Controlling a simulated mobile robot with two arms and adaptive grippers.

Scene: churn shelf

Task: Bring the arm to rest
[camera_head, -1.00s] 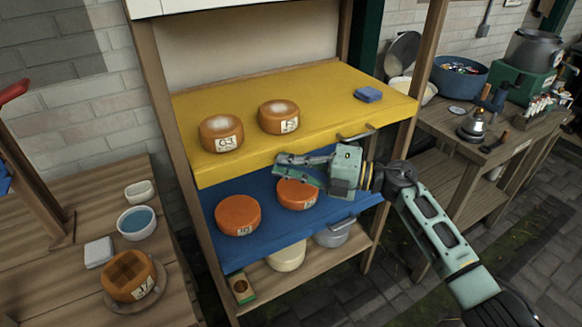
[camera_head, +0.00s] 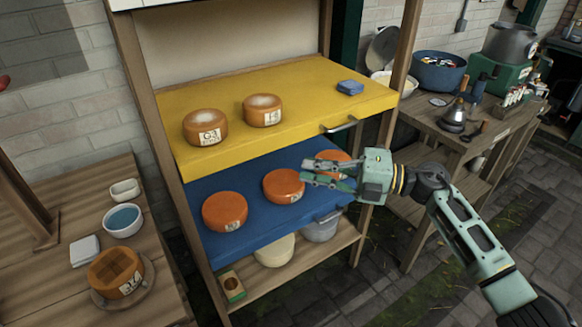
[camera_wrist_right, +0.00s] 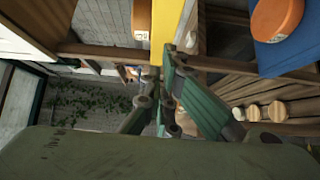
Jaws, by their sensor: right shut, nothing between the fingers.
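My right gripper (camera_head: 308,172) is shut and empty. In the head view it is in front of the blue shelf (camera_head: 250,215), overlapping the right part of that shelf. Three orange cheese wheels sit on the blue shelf: a left one (camera_head: 225,212), a middle one (camera_head: 283,187) and a right one (camera_head: 334,156), which is partly hidden behind the gripper. In the right wrist view the gripper's fingers (camera_wrist_right: 172,75) point away, with a cheese wheel (camera_wrist_right: 277,18) on the blue shelf at upper right. My left gripper is not in view.
The yellow shelf (camera_head: 300,118) above holds two mould-topped cheese wheels and a blue block (camera_head: 350,87). A left table (camera_head: 60,290) carries bowls and a cut-patterned cheese (camera_head: 116,271). A right bench (camera_head: 430,120) holds pots and a bell. Open paving (camera_head: 400,290) lies at front right.

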